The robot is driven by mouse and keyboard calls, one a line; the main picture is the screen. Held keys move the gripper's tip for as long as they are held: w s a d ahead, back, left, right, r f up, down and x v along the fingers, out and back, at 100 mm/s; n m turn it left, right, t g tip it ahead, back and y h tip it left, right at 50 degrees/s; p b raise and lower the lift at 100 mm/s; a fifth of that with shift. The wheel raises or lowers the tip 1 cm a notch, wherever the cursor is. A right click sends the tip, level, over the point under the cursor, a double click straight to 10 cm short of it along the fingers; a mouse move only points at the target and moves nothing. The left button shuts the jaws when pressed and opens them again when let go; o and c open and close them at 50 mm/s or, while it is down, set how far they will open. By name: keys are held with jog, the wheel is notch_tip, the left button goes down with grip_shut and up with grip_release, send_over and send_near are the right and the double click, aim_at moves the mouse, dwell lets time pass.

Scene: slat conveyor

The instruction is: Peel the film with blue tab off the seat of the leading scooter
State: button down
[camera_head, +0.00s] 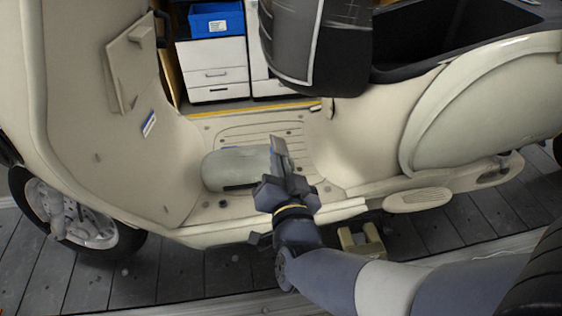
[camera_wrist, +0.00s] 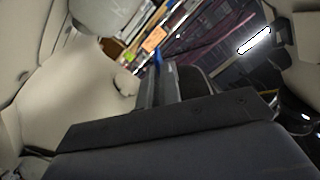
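A cream scooter (camera_head: 350,135) fills the head view. A dark seat-like part (camera_head: 335,50) with a pale line on its face stands upright above the footboard, beside an open dark compartment (camera_head: 455,25). I cannot make out a film edge on it. A small blue-and-white patch (camera_head: 149,124) sits on the inner front shield; whether it is a tab is unclear. My gripper (camera_head: 279,152) is over the footboard, below the dark part. Its fingers also show in the wrist view (camera_wrist: 162,85), close together, with a small blue bit near their tips. Whether they hold anything is unclear.
A rounded grey-beige lump (camera_head: 232,168) lies on the footboard, just left of my gripper. White drawers (camera_head: 213,72) with a blue bin (camera_head: 216,20) stand behind the scooter. Dark conveyor slats (camera_head: 90,285) run below. Free room above the footboard is narrow.

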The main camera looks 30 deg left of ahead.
jog(key=s+f+b, duration=0.2)
jog(key=s+f, duration=0.1)
jog(key=s, duration=0.2)
jog(key=shift+s+d+b, duration=0.15)
jog(key=shift+b, duration=0.15)
